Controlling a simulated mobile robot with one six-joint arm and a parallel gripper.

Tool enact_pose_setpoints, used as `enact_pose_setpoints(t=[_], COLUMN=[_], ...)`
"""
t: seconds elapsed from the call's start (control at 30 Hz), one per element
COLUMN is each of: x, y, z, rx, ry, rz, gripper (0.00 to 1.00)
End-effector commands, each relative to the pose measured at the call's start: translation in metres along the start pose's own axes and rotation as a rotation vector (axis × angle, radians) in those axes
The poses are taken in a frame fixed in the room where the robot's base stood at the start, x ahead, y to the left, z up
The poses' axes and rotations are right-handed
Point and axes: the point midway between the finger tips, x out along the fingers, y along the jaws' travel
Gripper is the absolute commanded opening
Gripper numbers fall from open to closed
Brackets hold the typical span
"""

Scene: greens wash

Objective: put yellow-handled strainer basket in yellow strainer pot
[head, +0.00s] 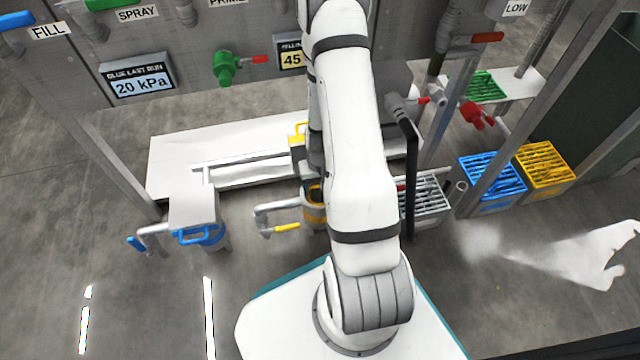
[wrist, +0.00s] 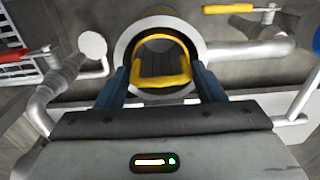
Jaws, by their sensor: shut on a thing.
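The yellow-handled strainer basket (wrist: 165,83) shows in the wrist view as a yellow loop around a dark inside. My gripper (wrist: 161,76) has one blue finger on each side of it and is shut on it. The round grey mouth of the yellow strainer pot (wrist: 121,47) surrounds the basket in this view. I cannot tell how deep the basket sits in it. In the head view the yellow-banded pot (head: 313,212) stands just left of my arm, partly covered by it. My arm hides most of the gripper and the basket there.
A pipe with a yellow lever (head: 287,227) joins the pot's left side. A blue-handled pot (head: 205,235) stands farther left under a flat grey plate. Blue (head: 492,178) and yellow (head: 545,167) crates stand at right. A panel with valves is behind. The left floor is clear.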

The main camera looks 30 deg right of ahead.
Motion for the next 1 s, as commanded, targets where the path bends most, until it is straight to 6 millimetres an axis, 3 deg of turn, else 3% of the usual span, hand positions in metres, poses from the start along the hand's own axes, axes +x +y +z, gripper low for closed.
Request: enact_pose_setpoints(t=[0.27,0.3,0.6,0.87,1.0], x=[0.006,0.006,0.006,0.005,-0.005], y=[0.000,0.000,0.000,0.000,-0.001], z=[0.000,0.000,0.000,0.000,0.000], rx=[0.000,0.000,0.000,-0.001,-0.001], ry=[0.000,0.000,0.000,0.000,0.001], rz=[0.000,0.000,0.000,0.000,0.000], gripper=[0.23,0.63,0.88,0.88,0.88])
